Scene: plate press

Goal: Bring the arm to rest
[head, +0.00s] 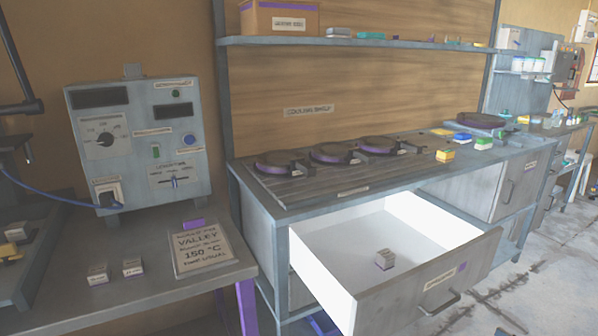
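Neither of my grippers can be made out in the head view. A grey control box (140,145) with a dial, dark displays and a slider stands on the left bench. A drawer (322,250) under the middle bench is pulled open. A small grey-beige block (384,259) lies on its white floor. Round dark plates (333,153) sit in a row on the bench top (320,187) above.
A sign reading "VALLEY" and "150 °C" (202,250) lies on the left bench (150,292). Two small blocks (97,274) stand beside it. Yellow, green and blue blocks (445,155) sit on the middle bench. A shelf (370,43) holds a cardboard box (279,18). Open floor (548,275) is at right.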

